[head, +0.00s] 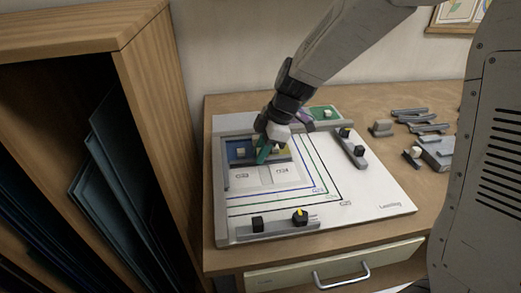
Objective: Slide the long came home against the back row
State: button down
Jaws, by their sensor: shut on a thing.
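My gripper (265,154) is over the white layout board (375,200), its green fingers pointing down at the back row. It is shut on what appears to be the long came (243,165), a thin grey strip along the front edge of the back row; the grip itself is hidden. I cannot tell whether the strip touches the panes. White spaces marked G23 and G24 lie in front.
Grey bars border the board's left and back. Blocks with dark knobs stand at the front (278,226) and right (351,147). A green pane (325,113) lies behind. Loose grey strips (425,125) lie at the right. A wooden rack (145,95) stands close at left.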

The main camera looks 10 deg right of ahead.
jog(key=shift+w+r, duration=0.1)
jog(key=shift+w, duration=0.15)
jog(key=c, duration=1.2)
grip_release()
jog(key=shift+r, duration=0.1)
jog(key=shift+w, duration=0.15)
jog(key=shift+c, duration=0.3)
jog(key=shift+o, duration=0.3)
jog(key=shift+r, duration=3.4)
